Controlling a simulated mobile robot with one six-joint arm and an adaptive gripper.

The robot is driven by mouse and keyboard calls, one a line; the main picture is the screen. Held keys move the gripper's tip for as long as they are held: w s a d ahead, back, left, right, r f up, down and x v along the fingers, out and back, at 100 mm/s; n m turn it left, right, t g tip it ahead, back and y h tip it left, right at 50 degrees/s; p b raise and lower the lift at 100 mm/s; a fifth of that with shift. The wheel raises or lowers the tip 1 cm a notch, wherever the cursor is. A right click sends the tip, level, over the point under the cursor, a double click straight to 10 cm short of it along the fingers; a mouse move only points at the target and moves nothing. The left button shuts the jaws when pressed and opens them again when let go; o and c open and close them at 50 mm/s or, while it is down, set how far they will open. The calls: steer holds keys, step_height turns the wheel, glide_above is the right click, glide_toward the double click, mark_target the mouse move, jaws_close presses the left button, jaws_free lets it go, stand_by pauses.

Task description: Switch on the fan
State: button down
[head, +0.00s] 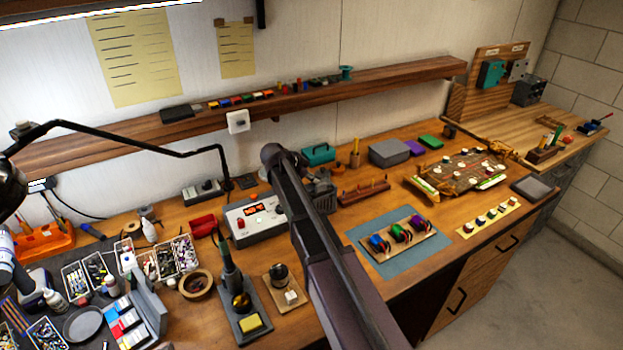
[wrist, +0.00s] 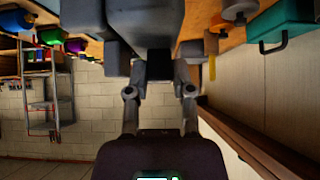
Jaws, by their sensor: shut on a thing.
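A dark grey machine, which I take to be the fan (head: 322,192), stands on the bench behind my arm in the head view, partly hidden by it. In the wrist view, which is upside down, a large grey body of the fan (wrist: 145,22) fills the top middle. My gripper (wrist: 159,70) has its two fingers on either side of a dark block at the fan's lower edge, shut on it. The fan's switch cannot be made out. My gripper cannot be made out in the head view.
A power supply (head: 256,217) with a red display stands left of the fan. A teal toolbox (head: 318,153), a grey box (head: 390,152) and a wooden rack (head: 363,192) are close by on the right. A wall shelf (head: 380,88) runs above the bench.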

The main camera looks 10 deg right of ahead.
steer(key=shift+r+p, duration=0.1)
steer(key=shift+p, duration=0.2)
steer(key=shift+d+r+g+y+p, duration=0.15)
steer(key=shift+d+g+y+p, duration=0.15)
steer(key=shift+y+p, duration=0.55)
steer(key=shift+w+d+g+y+p, duration=0.15)
steer(key=shift+d+g+y+p, duration=0.25)
steer(key=shift+y+p, duration=0.6)
steer(key=shift+w+d+g+y+p, duration=0.1)
steer(key=shift+d+g+y+p, duration=0.1)
steer(key=shift+y, duration=0.45)
steer(key=shift+d+g+y+p, duration=0.1)
steer(key=shift+y+p, duration=0.1)
steer(key=shift+y, duration=0.4)
steer(key=shift+w+d+f+g+y, duration=0.15)
steer(key=shift+f+g+y, duration=0.1)
steer(key=shift+y, duration=0.5)
steer(key=shift+s+d+f+g+y, duration=0.15)
steer(key=shift+g+y, duration=0.1)
steer(key=shift+y, duration=0.5)
steer(key=shift+w, duration=0.1)
steer(key=c, duration=0.8)
jaws_free()
steer(key=shift+o, duration=0.2)
steer(key=shift+w+r, duration=0.1)
steer(key=shift+r, duration=0.05)
